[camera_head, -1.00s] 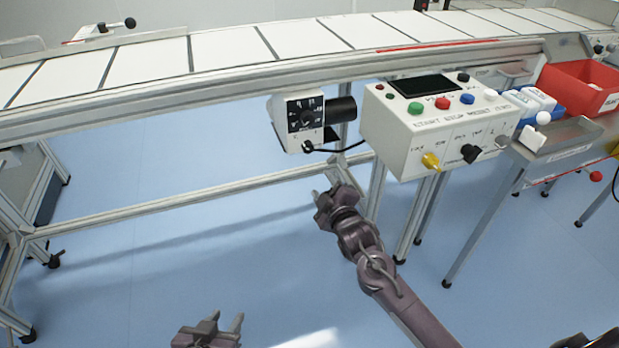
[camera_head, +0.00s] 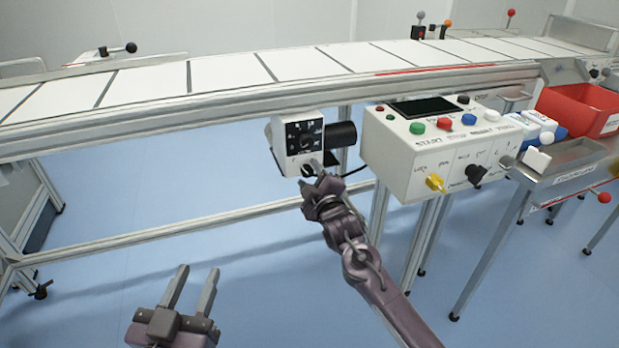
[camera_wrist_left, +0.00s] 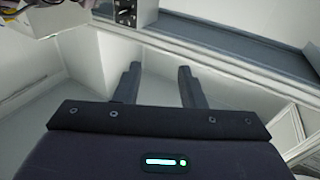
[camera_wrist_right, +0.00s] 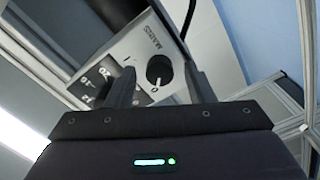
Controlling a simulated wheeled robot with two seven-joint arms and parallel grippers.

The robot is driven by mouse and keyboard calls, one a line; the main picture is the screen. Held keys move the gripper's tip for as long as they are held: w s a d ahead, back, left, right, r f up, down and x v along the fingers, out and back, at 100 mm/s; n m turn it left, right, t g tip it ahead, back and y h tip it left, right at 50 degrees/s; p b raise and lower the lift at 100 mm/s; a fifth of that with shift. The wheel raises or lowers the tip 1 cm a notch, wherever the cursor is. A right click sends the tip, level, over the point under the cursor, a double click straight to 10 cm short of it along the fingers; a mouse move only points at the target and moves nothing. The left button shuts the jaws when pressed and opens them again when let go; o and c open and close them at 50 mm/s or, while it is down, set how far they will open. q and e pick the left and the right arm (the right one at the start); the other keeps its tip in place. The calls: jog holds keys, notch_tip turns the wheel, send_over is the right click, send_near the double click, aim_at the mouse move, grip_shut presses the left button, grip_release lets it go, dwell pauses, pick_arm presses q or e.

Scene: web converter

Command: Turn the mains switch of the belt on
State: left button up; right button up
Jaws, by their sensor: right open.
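The white drive box (camera_head: 291,155) hangs under the belt (camera_head: 230,72), with a dial on its front. In the right wrist view its panel (camera_wrist_right: 118,52) carries the round black mains switch (camera_wrist_right: 158,68), labelled MAINS, with a white mark by the 0. My right gripper (camera_head: 312,168) is open at the box's lower front. Its fingers stand on either side of the switch in the right wrist view (camera_wrist_right: 161,72); I cannot tell whether they touch it. My left gripper (camera_head: 196,271) is open and empty, low and apart from the box, also in its wrist view (camera_wrist_left: 160,70).
A control box (camera_head: 398,172) with coloured buttons and a yellow knob (camera_head: 435,183) stands right of the drive box. A black motor (camera_head: 340,135) and cable are close beside it. A red bin (camera_head: 575,110) is at the right.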

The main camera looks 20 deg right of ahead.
jog(key=shift+w, duration=0.4)
pick_arm(q)
jog(key=shift+r+t, duration=0.4)
jog(key=shift+r, duration=0.5)
pick_arm(e)
jog(key=shift+c, duration=0.5)
